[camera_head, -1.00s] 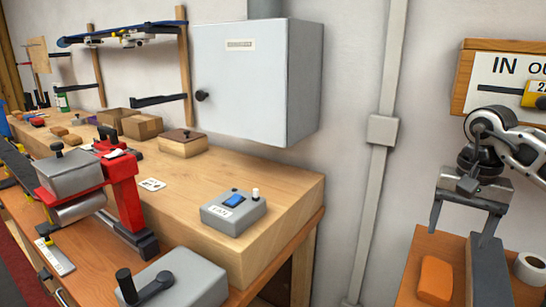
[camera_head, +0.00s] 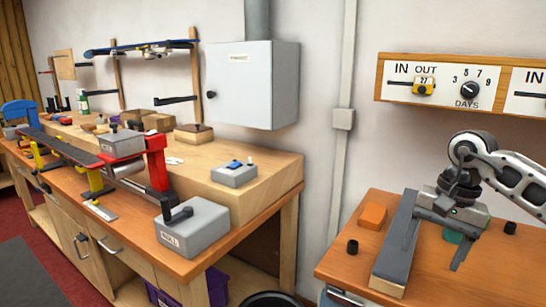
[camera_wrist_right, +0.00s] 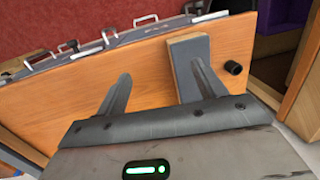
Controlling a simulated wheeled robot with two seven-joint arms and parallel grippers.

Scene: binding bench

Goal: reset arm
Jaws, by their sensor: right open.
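My right gripper (camera_head: 430,256) is at the right of the head view, low over the small wooden table (camera_head: 335,260). Its two fingers are apart with nothing between them. In the right wrist view the open fingers (camera_wrist_right: 160,70) point over the tabletop (camera_wrist_right: 70,105). A long grey-topped block (camera_head: 398,245) lies beside the fingers; in the wrist view it (camera_wrist_right: 188,48) is partly behind one finger. I cannot tell whether they touch. My left gripper is not in view.
A dial panel (camera_head: 460,85) hangs above. The long workbench (camera_head: 235,205) stands left, with a grey crank box (camera_head: 192,226). A gap separates bench and table.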

